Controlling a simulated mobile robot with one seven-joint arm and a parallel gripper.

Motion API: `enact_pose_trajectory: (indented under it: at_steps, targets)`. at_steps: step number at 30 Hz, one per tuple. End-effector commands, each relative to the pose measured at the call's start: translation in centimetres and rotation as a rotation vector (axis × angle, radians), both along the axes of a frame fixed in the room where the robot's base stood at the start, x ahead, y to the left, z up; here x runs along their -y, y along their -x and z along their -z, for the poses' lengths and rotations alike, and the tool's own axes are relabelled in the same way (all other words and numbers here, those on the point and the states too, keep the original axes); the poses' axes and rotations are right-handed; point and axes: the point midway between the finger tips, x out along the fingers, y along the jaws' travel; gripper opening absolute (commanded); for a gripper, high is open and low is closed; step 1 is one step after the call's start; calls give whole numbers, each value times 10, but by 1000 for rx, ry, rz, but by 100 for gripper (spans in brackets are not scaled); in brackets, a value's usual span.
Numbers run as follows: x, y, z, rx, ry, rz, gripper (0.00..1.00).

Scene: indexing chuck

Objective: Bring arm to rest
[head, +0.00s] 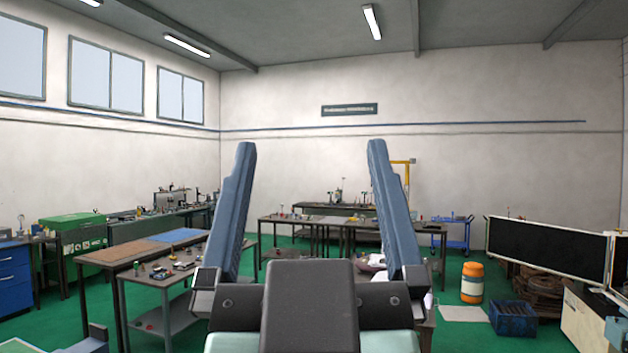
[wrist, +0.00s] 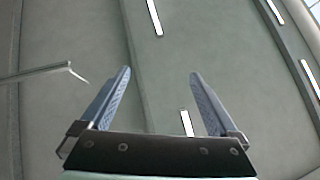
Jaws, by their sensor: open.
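My gripper (head: 312,165) stands large in the middle of the head view, its two blue-grey fingers pointing up and spread wide apart. Nothing is between the fingers. In the wrist view my gripper (wrist: 157,75) also shows open and empty, with the grey ceiling and its lamps behind it. No chuck can be made out between or beside the fingers. The gripper and its dark body hide part of the tables behind them.
Workbenches with small parts stand at left (head: 135,252) and farther back (head: 290,218). A blue crate (head: 513,318), an orange drum (head: 472,283) and a dark panel (head: 545,248) are at right. Green floor (head: 60,315) shows between. A thin grey bar (wrist: 35,72) crosses the wrist view's left.

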Motion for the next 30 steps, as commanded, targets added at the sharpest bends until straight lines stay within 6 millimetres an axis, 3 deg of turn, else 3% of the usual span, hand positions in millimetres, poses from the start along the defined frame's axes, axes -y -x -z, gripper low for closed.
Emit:
enact_pose_trajectory:
  at_steps: [4, 14, 20, 30]
  targets:
    - [2, 20, -11, 65, -24, -17, 96]
    - [2, 19, -10, 63, -24, -17, 96]
    - [2, 19, 24, 62, -22, -14, 96]
    - [2, 18, 128, 59, -18, -5, 96]
